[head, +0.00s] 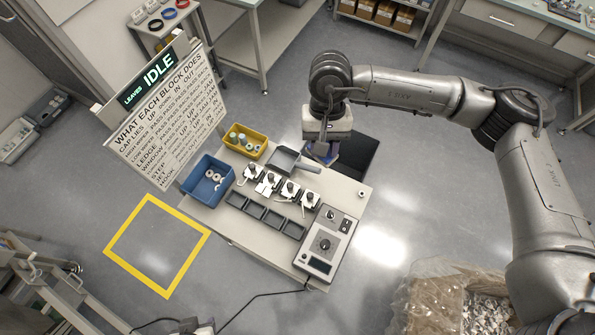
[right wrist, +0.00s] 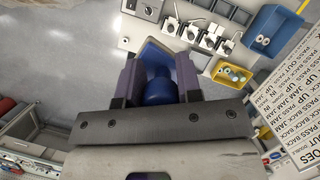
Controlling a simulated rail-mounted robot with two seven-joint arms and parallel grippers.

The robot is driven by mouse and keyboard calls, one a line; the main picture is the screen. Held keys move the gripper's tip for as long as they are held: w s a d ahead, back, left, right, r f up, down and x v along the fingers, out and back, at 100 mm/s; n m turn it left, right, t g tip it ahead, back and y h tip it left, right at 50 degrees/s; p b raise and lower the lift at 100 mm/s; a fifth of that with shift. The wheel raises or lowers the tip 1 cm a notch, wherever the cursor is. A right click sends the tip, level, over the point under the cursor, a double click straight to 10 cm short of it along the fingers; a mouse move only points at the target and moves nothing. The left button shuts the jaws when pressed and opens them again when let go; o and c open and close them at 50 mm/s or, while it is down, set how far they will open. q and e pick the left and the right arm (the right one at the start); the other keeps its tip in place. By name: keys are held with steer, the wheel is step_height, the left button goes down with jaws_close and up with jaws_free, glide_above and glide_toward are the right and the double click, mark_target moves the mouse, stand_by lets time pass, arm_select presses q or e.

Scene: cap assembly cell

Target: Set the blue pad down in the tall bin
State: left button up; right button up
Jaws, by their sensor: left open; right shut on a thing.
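My right gripper (right wrist: 158,82), with purple fingers, is shut on the blue pad (right wrist: 160,92). A rounded blue part shows between the fingers, and a flat blue face shows beyond it. In the head view the right gripper (head: 322,149) is over the table's far right edge, mostly hidden by its own wrist. A blue bin (head: 187,187) with white rings in it stands at the table's left end; its walls look higher than the yellow bin's. The right gripper is well to the right of it.
A yellow bin (head: 247,154) with small cylinders and a grey scoop-like tray (head: 284,160) stand between the gripper and the blue bin. Several small fixtures (head: 269,182), dark trays (head: 255,210) and a control box (head: 327,243) fill the table. A dark square (head: 361,155) lies beside the table.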

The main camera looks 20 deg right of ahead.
steer(key=w+d+f+m+y+b, duration=0.1)
steer(key=w+f+m+b, duration=0.15)
steer(key=f, duration=0.35)
steer(key=w+f+m+b, duration=0.1)
steer(key=w+f+b, duration=0.15)
steer(key=f, duration=0.25)
steer(key=m+t+y+b, duration=0.1)
steer(key=m+t+b, duration=0.2)
steer(key=m+b, duration=1)
glide_above(325, 186)
steer(key=d+b, duration=0.1)
steer(key=b, duration=0.1)
step_height(325, 186, down, 29)
steer(key=shift+s+d+n, duration=0.1)
steer(key=shift+n, duration=1.05)
steer(key=shift+d+f, duration=0.3)
steer(key=shift+f, duration=1.75)
arm_select(q)
step_height(325, 186, down, 23)
steer(key=shift+r, duration=0.2)
steer(key=shift+a+b, duration=0.1)
steer(key=shift+b, duration=0.2)
arm_select(e)
steer(key=shift+f, duration=0.2)
arm_select(q)
steer(key=shift+f, duration=0.2)
arm_select(e)
steer(key=o, duration=1)
steer(key=shift+c, duration=0.2)
